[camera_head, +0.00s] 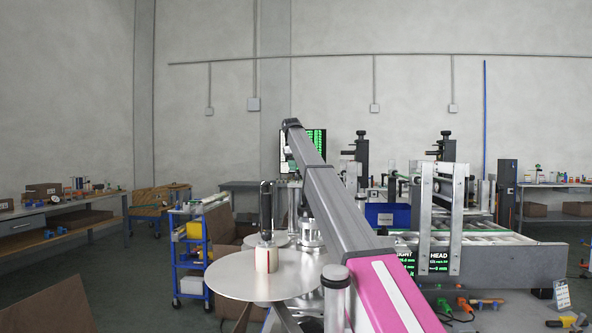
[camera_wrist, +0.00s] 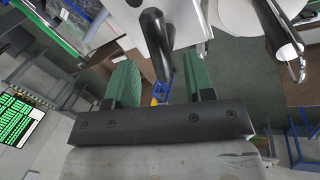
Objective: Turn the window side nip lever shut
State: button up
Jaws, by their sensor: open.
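My gripper (camera_wrist: 160,72) shows in the wrist view with two green fingers spread apart. A black lever handle (camera_wrist: 155,35) with a rounded end reaches down from the top into the gap between the fingertips. I see no finger closed on it, and I cannot tell how far it is in depth. In the head view my grey and pink arm reaches up and away across the middle, and I cannot make out the gripper there. A black upright handle (camera_head: 267,205) stands above a cream roller with a red line. I cannot tell whether it is the same lever.
A large pale disc (camera_head: 235,277) lies under the roller, left of my arm. A metal-framed conveyor (camera_head: 500,258) stands to the right. A blue trolley (camera_head: 190,255) is at the left. The wrist view shows a pale disc and a chrome hook (camera_wrist: 295,70) at the right.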

jog(key=d+v, duration=0.1)
jog(key=v, duration=0.7)
jog(key=shift+a+r, duration=0.35)
jog(key=shift+a, duration=0.15)
jog(key=shift+s, duration=0.15)
